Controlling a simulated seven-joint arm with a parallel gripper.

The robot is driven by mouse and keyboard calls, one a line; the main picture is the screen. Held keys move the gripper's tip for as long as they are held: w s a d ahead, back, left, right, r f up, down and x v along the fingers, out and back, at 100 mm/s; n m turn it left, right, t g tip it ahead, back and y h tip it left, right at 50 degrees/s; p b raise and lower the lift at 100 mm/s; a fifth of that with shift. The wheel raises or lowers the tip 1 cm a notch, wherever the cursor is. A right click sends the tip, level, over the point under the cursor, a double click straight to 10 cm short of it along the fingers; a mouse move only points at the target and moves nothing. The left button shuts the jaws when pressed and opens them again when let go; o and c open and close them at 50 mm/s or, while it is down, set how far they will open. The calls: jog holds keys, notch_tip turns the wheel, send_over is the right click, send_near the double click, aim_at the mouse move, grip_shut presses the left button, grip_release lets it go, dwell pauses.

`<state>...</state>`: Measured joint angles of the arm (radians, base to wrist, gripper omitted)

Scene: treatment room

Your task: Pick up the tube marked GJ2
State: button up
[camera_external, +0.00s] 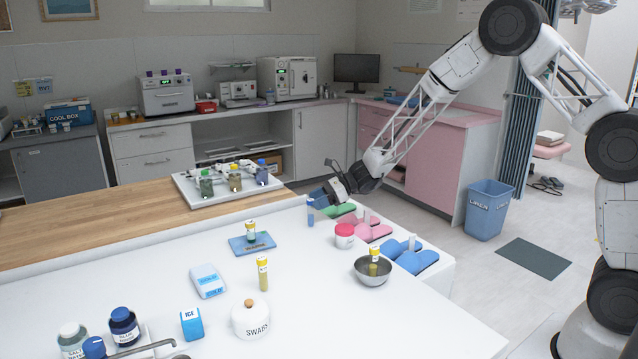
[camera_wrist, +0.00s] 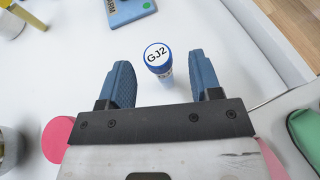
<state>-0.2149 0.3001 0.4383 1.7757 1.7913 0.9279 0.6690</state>
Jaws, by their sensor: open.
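The tube marked GJ2 (camera_wrist: 157,55) has a blue cap with a white label and stands upright on the white table. In the wrist view it shows in the gap between the two blue fingers of my gripper (camera_wrist: 160,64), with space on both sides. In the external view the blue tube (camera_external: 310,213) is at the table's far edge, just below and left of my gripper (camera_external: 320,197). My gripper is open and does not hold the tube.
A pink-lidded jar (camera_external: 345,236) and green and pink slippers (camera_external: 365,230) are close on the right. A blue pad (camera_external: 252,243) bearing a yellow-capped tube lies left. A steel bowl (camera_external: 372,271) with another tube stands nearer.

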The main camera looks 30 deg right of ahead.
aim_at(309, 204)
jog(key=shift+x, duration=2.2)
jog(key=shift+c, duration=0.3)
jog(key=c, duration=0.9)
